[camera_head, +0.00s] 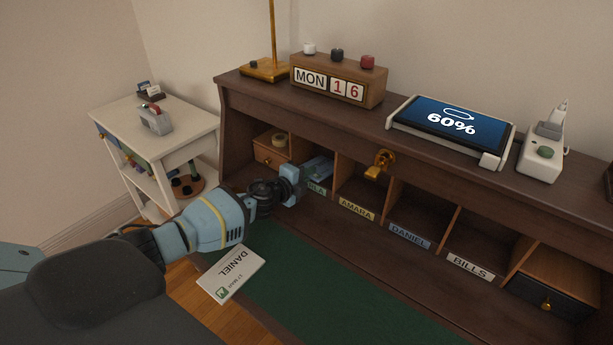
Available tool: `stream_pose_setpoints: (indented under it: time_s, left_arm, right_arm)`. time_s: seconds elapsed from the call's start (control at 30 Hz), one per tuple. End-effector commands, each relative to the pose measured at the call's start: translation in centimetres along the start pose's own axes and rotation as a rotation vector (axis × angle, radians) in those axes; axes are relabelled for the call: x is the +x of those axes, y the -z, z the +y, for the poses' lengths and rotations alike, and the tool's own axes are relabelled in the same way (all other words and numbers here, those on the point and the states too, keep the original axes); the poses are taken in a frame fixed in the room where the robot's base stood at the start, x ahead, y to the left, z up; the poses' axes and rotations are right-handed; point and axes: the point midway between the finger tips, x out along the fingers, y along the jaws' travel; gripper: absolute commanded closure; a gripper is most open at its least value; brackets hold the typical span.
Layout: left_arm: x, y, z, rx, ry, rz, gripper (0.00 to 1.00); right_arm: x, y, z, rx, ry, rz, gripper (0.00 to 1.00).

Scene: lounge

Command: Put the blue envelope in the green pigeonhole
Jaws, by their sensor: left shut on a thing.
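My left gripper (301,178) reaches into the front of the pigeonhole with the green label (317,187), whose text is partly covered and ends in "ILA". It is shut on a flat light-blue thing, seemingly the blue envelope (320,167), inside that pigeonhole's opening. The gripper hides much of it, and its colour is close to the gripper's own. I cannot tell whether it touches the compartment floor. My right gripper is not in view.
Right of it are compartments labelled AMARA (357,209), DANIEL (410,236) and BILLS (470,266). A brass key-like piece (379,165) hangs above AMARA. A white side table (185,153) stands left.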

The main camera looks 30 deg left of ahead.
Motion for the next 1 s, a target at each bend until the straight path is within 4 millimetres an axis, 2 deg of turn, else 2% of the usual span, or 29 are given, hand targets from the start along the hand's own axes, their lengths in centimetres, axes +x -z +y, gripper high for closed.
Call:
stream_pose_setpoints:
  time_s: [0.13, 0.2, 0.37, 0.53, 0.6, 1.0]
  left_arm:
    - [0.0, 0.0, -0.05, 0.0, 0.001, 0.0, 1.0]
    - [0.0, -0.01, -0.05, 0.0, 0.001, 0.0, 0.87]
    - [-0.01, -0.02, -0.04, 0.0, 0.001, -0.001, 0.68]
    - [-0.02, -0.03, -0.03, 0.001, 0.0, -0.001, 0.68]
    - [-0.02, -0.03, -0.01, 0.001, 0.0, -0.001, 0.6]
    - [0.02, -0.04, 0.29, 0.0, -0.001, -0.001, 0.6]
  right_arm:
    - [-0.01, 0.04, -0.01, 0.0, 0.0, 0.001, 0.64]
    - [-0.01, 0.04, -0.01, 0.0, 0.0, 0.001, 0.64]
    - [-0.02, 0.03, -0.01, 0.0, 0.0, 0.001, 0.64]
    - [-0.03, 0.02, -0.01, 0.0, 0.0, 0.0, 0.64]
    - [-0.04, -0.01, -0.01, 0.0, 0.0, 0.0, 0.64]
    - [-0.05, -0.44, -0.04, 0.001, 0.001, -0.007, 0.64]
